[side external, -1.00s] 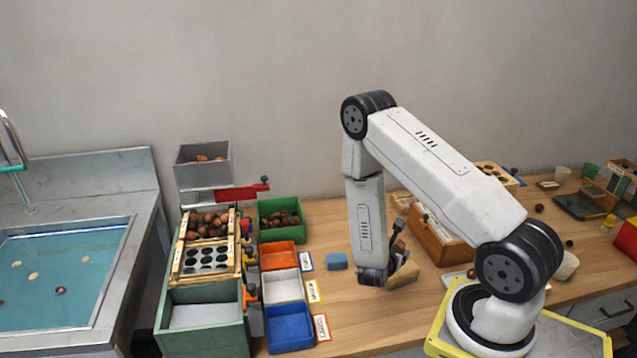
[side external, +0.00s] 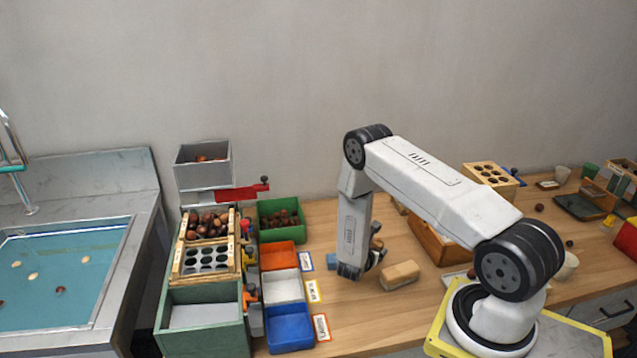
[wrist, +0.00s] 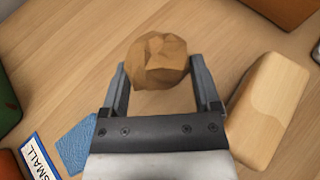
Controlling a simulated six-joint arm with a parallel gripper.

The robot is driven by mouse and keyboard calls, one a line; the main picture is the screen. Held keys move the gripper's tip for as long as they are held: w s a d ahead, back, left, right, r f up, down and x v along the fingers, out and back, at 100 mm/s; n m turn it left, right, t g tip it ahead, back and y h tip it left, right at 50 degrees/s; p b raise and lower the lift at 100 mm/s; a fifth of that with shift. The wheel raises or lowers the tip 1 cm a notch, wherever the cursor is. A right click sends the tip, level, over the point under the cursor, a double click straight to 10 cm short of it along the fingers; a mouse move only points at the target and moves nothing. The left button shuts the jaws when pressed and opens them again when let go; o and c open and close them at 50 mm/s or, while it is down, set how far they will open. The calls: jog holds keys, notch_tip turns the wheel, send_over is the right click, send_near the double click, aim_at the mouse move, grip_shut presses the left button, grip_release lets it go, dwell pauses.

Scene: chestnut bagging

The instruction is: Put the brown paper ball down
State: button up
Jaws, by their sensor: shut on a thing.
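The brown paper ball (wrist: 158,60) is a crumpled, faceted lump between the fingertips of my gripper (wrist: 158,82) in the wrist view. My gripper is shut on it, one finger on each side. In the side view my gripper (side external: 376,258) hangs low over the wooden table, between the blue sponge-like block and the pale wooden block. The ball is small and partly hidden there. I cannot tell whether it touches the table.
The pale wooden block (wrist: 270,108) lies right of my gripper. The blue block (wrist: 75,143) lies to its lower left. Orange (side external: 278,256), white (side external: 283,286) and blue (side external: 290,328) trays with labels stand further left. A wooden box (side external: 432,243) stands behind right. Bare table lies in front.

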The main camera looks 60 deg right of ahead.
jog(key=shift+w+f, duration=0.1)
jog(key=shift+f, duration=0.05)
jog(key=shift+w+d+f, duration=0.15)
jog(key=shift+f, duration=1.6)
jog(key=shift+f, duration=0.1)
jog(key=o, duration=1)
jog(key=v, duration=1.2)
